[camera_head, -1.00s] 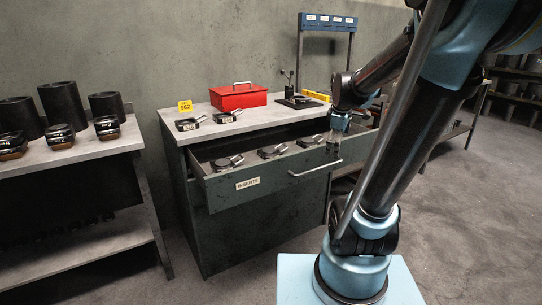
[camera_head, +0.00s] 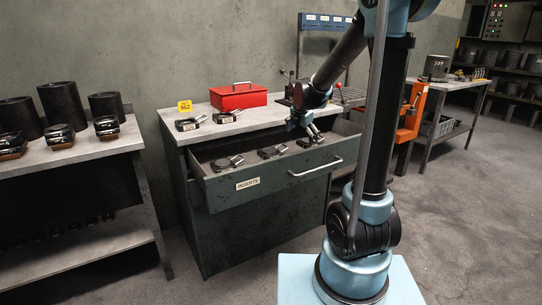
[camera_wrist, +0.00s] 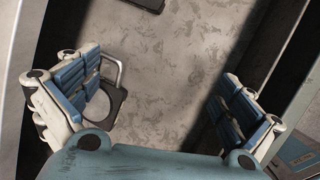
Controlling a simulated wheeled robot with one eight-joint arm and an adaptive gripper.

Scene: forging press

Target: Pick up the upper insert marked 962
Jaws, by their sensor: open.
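The open drawer labelled INSERTS (camera_head: 248,183) holds a row of dark inserts with handles: a left one (camera_head: 227,163), a middle one (camera_head: 272,152) and a right one (camera_head: 309,141). My gripper (camera_head: 304,126) is open above the right one. In the wrist view, a dark insert with a metal loop handle (camera_wrist: 118,103) lies beside and partly behind the left finger, off the middle of my open gripper (camera_wrist: 160,85). Another dark piece (camera_wrist: 150,4) is cut off at the top. Two more inserts, a left one (camera_head: 190,124) and a right one (camera_head: 227,116), lie on the cabinet top. No 962 mark is readable on any insert.
A yellow tag (camera_head: 185,106), apparently reading 962, stands behind the cabinet-top inserts. A red box (camera_head: 239,97) is nearby. The drawer walls surround my gripper; bare drawer floor (camera_wrist: 170,70) shows between the fingers. A left bench (camera_head: 90,147) carries black cylinders and more inserts.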

